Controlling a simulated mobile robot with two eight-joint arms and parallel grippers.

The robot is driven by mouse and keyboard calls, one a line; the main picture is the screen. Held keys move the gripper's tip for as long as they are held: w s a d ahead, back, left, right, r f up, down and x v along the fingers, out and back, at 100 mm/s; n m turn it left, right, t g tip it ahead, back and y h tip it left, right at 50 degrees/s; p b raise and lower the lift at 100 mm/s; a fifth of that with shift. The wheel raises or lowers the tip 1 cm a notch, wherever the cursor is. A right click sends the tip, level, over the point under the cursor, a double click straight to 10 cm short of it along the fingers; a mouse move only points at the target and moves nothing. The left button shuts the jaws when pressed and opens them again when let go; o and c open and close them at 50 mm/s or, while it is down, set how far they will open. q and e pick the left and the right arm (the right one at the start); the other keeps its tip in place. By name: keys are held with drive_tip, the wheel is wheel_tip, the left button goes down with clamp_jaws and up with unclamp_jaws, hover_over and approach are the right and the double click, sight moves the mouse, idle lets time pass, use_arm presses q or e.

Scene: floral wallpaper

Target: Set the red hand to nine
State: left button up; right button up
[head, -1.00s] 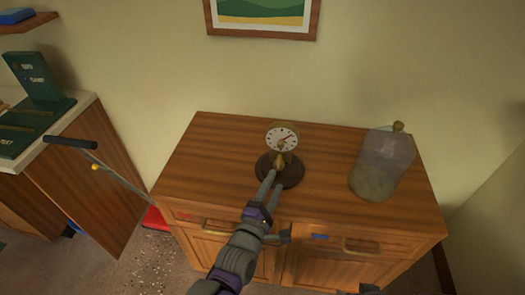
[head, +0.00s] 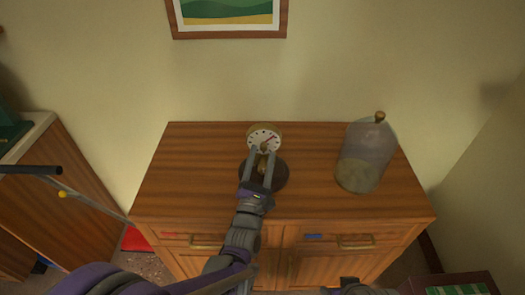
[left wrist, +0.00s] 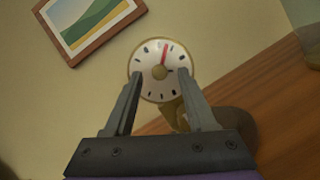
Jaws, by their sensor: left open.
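The dial (head: 265,136) has a white face with black marks and a brass rim, on a brass stem over a dark round base (head: 277,178) on the cabinet. Its red hand (head: 271,139) points to the upper right in the head view. In the left wrist view the red hand (left wrist: 165,54) points nearly straight up the picture, from a brass hub (left wrist: 160,72). My left gripper (head: 264,151) is open in front of the dial. In the left wrist view its fingertips (left wrist: 160,76) lie either side of the hub; I cannot tell whether they touch the face.
A glass jar with a brass knob (head: 364,160) stands right of the dial on the wooden cabinet (head: 190,170). A framed picture (head: 228,33) hangs on the wall behind. A dark handle on a rod (head: 32,170) is at the left. The cabinet top left of the dial is clear.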

use_arm(q)
drive_tip(key=shift+x, duration=0.9)
drive_tip(key=shift+c, duration=0.3)
clamp_jaws()
